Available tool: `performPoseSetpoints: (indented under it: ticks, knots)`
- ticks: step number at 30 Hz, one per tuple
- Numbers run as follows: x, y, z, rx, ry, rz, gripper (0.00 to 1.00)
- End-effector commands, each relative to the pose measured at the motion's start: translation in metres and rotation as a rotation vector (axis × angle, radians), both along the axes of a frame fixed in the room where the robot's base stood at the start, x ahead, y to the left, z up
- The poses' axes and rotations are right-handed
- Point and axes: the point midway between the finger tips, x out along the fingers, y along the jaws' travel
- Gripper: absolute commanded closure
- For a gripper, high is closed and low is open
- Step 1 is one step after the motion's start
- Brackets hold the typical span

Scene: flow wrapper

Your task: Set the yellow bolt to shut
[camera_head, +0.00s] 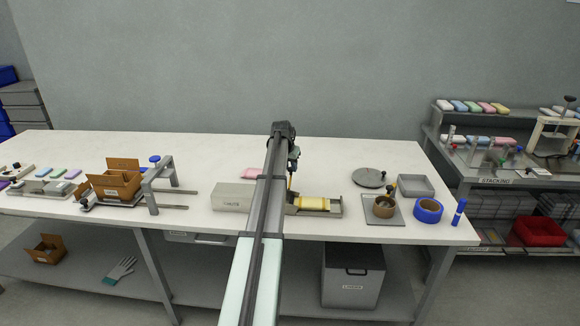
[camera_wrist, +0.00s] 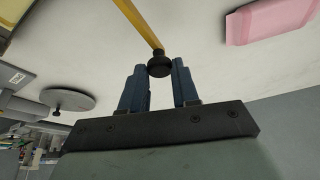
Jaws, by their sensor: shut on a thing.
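The yellow bolt shows in the wrist view as a yellow bar (camera_wrist: 139,22) ending in a round black knob (camera_wrist: 159,65). My gripper (camera_wrist: 160,72) has its two blue fingers on either side of this knob and is shut on it. In the head view my gripper (camera_head: 292,168) is over the bench at the wrapper, and a short piece of the yellow bar (camera_head: 291,184) shows below it. The bar's far end is out of the wrist view, and my arm covers part of the wrapper in the head view.
A yellow roll (camera_head: 312,203) lies in a grey holder right of my arm, with a grey box (camera_head: 232,197) left of it. A pink block (camera_head: 250,173) lies behind. A round grey disc (camera_head: 369,178), grey tray (camera_head: 416,186) and blue tape roll (camera_head: 428,210) stand to the right.

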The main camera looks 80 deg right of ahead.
Motion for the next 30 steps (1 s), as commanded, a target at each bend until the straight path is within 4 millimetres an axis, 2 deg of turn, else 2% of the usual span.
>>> performPoseSetpoints:
  ticks: [11,14,21,24,30]
  knots:
    - [0.000,0.003,0.000,0.000,0.000,0.000,1.00]
    - [0.000,0.015,0.000,0.000,0.000,0.000,1.00]
    - [0.000,0.070,0.000,0.001,0.000,0.000,1.00]
    - [0.000,0.087,0.000,0.001,0.000,0.000,1.00]
    - [0.000,0.091,0.000,0.003,0.000,0.000,1.00]
